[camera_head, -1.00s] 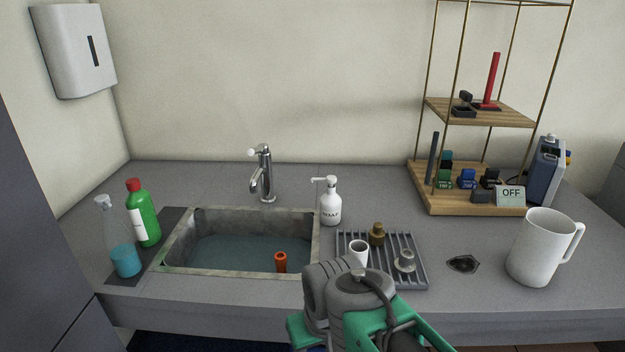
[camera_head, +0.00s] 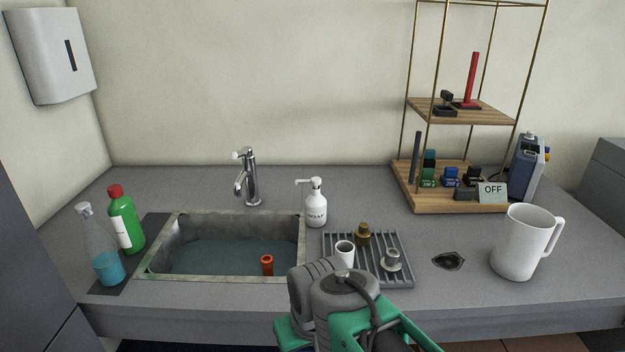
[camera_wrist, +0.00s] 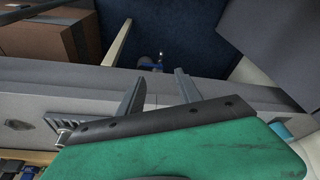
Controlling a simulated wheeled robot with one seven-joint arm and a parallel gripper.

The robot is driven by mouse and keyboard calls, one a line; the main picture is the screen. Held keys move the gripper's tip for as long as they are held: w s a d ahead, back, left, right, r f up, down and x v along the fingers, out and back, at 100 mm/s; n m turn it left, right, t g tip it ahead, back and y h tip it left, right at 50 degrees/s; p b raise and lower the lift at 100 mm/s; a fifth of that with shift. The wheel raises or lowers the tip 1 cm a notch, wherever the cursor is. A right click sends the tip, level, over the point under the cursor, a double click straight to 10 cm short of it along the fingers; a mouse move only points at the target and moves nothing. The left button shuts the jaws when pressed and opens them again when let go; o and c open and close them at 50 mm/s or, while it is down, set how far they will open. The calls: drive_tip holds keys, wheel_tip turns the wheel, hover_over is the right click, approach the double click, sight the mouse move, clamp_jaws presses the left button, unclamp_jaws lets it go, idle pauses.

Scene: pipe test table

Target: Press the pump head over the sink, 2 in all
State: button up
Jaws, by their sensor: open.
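The white soap pump bottle (camera_head: 316,208) stands upright on the counter, just right of the sink's back right corner. Its pump head (camera_head: 312,184) has a nozzle pointing left, towards the sink. The sink (camera_head: 166,272) holds bluish water, with an orange-red piece (camera_head: 267,265) in it near the front right. In the head view my arm is at the bottom centre, in front of the counter, and the fingers are hidden. In the wrist view my gripper (camera_wrist: 157,93) has its two fingers apart with nothing between them. The bottle is not recognisable in the wrist view.
A grey ribbed rack (camera_head: 372,280) with a white cup (camera_head: 345,254) and brass and metal parts lies right of the sink. Bottles (camera_head: 124,220) stand left; a white jug (camera_head: 524,242) and wooden shelf (camera_head: 455,200) stand right.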

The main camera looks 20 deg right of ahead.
clamp_jaws()
idle(0.4)
idle(1.3)
